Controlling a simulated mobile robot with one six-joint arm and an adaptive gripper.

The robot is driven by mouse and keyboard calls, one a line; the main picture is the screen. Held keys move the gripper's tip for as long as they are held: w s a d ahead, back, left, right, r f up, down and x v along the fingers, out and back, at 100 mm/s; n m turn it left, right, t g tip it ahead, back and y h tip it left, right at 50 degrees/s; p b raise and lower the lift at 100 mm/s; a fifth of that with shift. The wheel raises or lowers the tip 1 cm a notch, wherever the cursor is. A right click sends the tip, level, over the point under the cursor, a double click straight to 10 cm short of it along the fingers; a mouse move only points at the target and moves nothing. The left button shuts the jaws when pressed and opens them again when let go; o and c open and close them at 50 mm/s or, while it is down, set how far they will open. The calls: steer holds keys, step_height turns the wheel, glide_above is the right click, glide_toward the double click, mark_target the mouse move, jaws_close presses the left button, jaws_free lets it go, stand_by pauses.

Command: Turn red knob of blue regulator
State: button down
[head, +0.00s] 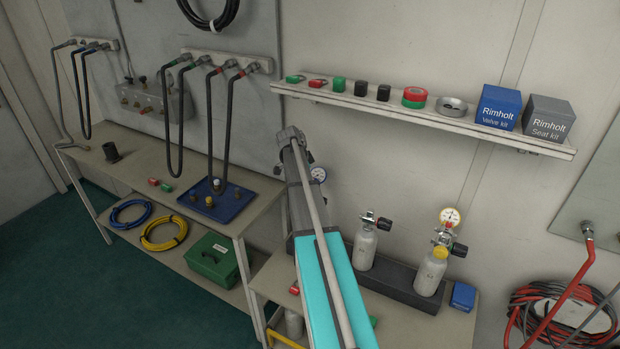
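A gauge with a bluish rim (318,174) shows just right of my arm. Whatever it is mounted on is hidden behind the arm, so I see no blue regulator body and no red knob on it. A grey cylinder (366,248) right of my arm carries a valve with a dark and red knob (384,223). A second cylinder (431,272) farther right has a yellow collar, a yellow-rimmed gauge (450,217) and a dark knob with a red part (459,249). My arm rises through the middle of the view. I cannot make out my gripper's fingers.
The cylinders stand in a dark rack (402,285) on a low bench. A blue box (463,296) sits right of it. A wall shelf (430,118) with caps and two kit boxes runs above. A left bench (110,172) holds a blue tray (233,205). Red hoses hang at right.

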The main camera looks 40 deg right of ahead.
steer(key=c, duration=0.5)
jaws_free()
steer(key=shift+n, duration=0.3)
